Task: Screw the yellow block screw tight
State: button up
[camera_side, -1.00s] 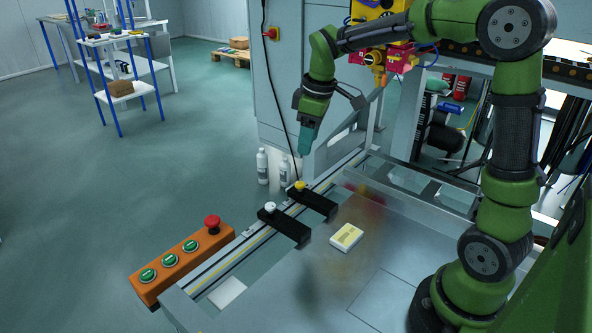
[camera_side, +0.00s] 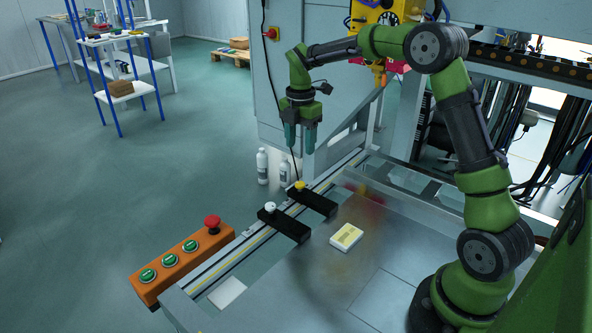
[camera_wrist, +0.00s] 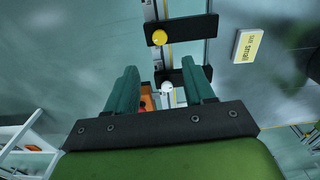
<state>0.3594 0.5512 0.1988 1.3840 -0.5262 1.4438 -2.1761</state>
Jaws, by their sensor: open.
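The yellow screw (camera_side: 300,185) sits on top of a black block (camera_side: 314,200) on the rail at the table edge. In the wrist view the yellow screw (camera_wrist: 159,37) shows ahead of the fingers, on its black block (camera_wrist: 185,28). A second black block (camera_side: 287,226) carries a white screw (camera_side: 270,207); in the wrist view the white screw (camera_wrist: 167,88) shows between the fingers. My gripper (camera_side: 301,150) is open and empty, pointing down above the yellow screw and apart from it. Its two teal fingers also show in the wrist view (camera_wrist: 162,82).
A white and yellow labelled box (camera_side: 346,237) lies on the table right of the blocks. An orange button box (camera_side: 182,262) stands at the front left. White bottles (camera_side: 262,166) stand behind the rail. The metal table right of the blocks is mostly clear.

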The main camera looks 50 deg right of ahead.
aim_at(300, 183)
notch_tip(300, 183, down, 12)
jog(key=shift+r, duration=0.2)
jog(key=shift+c, duration=0.3)
grip_shut()
